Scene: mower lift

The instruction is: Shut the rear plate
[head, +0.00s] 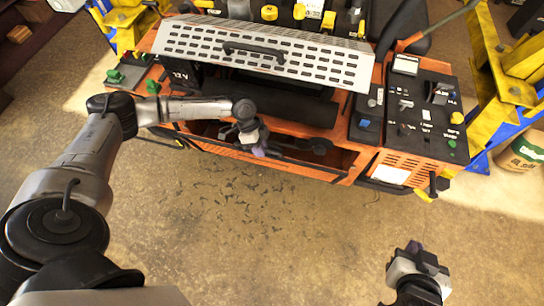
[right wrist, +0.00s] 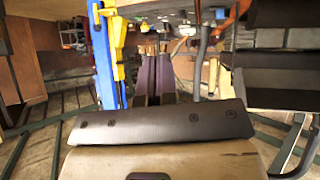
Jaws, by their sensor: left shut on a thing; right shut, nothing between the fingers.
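The pale slotted plate (head: 300,61) with a black handle (head: 254,51) stands tilted up at the rear of the orange machine (head: 330,112), above a dark gap. Below it is an open orange recess (head: 343,158). My left gripper (head: 262,151) is at this recess, below and apart from the slotted plate. It is shut on a dark part at the recess; its own arm and the shadow hide what exactly it grips. My right gripper (head: 412,248) is shut and empty over the floor at lower right. Its purple fingers show together in the right wrist view (right wrist: 154,78).
A black control panel (head: 421,115) with levers and knobs is on the machine's right side. Yellow and blue lift posts (head: 500,85) stand at the right, with a green and white bucket (head: 522,155) nearby. The floor (head: 240,240) in front is free apart from dark scraps.

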